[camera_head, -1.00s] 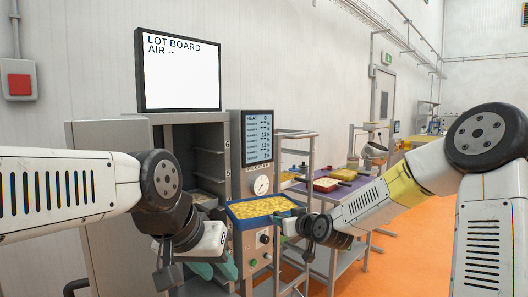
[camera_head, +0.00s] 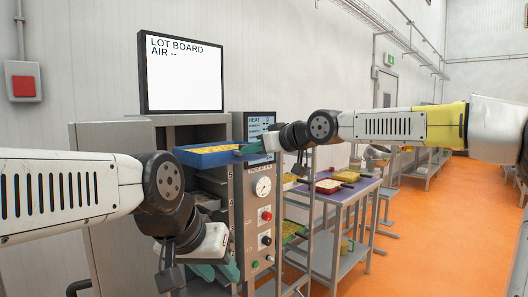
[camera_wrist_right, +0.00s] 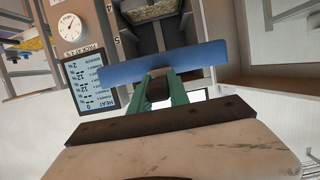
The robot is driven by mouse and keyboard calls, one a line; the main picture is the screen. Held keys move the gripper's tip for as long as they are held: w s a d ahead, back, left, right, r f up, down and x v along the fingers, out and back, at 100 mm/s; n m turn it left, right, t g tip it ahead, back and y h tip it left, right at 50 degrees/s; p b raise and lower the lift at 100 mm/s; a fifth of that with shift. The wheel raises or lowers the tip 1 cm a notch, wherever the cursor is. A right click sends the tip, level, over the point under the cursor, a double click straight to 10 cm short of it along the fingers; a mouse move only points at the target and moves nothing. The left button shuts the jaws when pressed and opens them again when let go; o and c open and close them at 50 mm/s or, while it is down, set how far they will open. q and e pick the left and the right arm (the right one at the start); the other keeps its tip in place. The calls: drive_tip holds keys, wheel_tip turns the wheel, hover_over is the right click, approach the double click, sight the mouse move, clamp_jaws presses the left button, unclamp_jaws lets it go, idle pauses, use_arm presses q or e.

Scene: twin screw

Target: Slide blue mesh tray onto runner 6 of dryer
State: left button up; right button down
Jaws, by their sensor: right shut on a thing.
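The blue tray (camera_head: 212,157) holds yellow pieces and is in front of the upper part of the open dryer (camera_head: 190,130). My right gripper (camera_head: 246,149) is shut on the tray's right edge. In the right wrist view, the green fingers (camera_wrist_right: 158,92) meet the near wall of the blue tray (camera_wrist_right: 165,63), and the dryer opening lies beyond it. My left gripper (camera_head: 214,270) is low in front of the dryer, with green fingers partly hidden by its own wrist; whether it is open or shut is unclear.
The control panel (camera_head: 262,200) with gauge and buttons stands right of the dryer opening. A metal rack and a purple-topped table (camera_head: 345,190) with red and yellow trays stand further right. The lot board (camera_head: 182,73) is above the dryer. Orange floor is clear at right.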

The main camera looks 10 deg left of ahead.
drive_tip(key=w+a, duration=0.8)
drive_tip(key=a, duration=0.3)
drive_tip(key=w+a, duration=0.9)
drive_tip(key=a, duration=0.2)
drive_tip(key=shift+w+a+r, duration=0.15)
idle(0.4)
drive_tip(key=shift+f, duration=0.9)
idle(1.1)
drive_tip(key=c, duration=1.2)
unclamp_jaws()
drive_tip(key=shift+o, duration=0.2)
drive_tip(key=v, duration=0.7)
drive_tip(key=shift+s+d, duration=0.25)
drive_tip(key=shift+d, duration=0.05)
